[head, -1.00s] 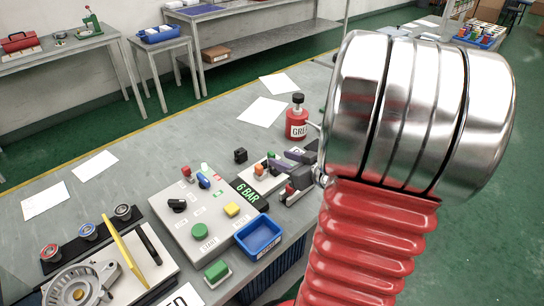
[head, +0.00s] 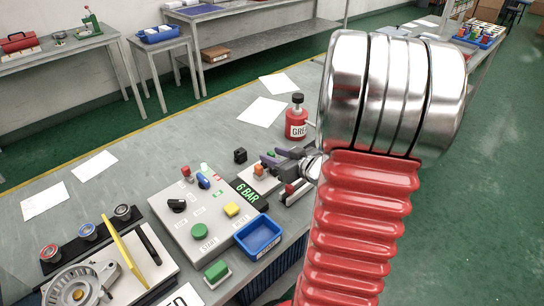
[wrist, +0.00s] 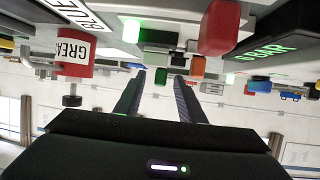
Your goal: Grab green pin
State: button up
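The green pin (wrist: 161,76) stands between the fingertips of my gripper (wrist: 159,86) in the wrist view, which looks upside down. A red pin (wrist: 197,68) is just right of it, outside the right finger. My two dark fingers are apart, one on each side of the green pin. I cannot tell whether they touch it. In the head view my gripper (head: 272,160) reaches leftward over the small pale pin plate (head: 262,183), where an orange-red pin (head: 258,169) shows. The green pin is hard to make out there beside the fingers.
A control box (head: 205,222) with buttons and a "6 BAR" display (head: 250,194) stands left of the plate. A blue bin (head: 258,236) is in front. A red grease bottle (head: 296,122) and a small black block (head: 240,155) are behind.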

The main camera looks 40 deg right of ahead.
jog(key=shift+c, duration=0.2)
grip_shut()
dwell(0.4)
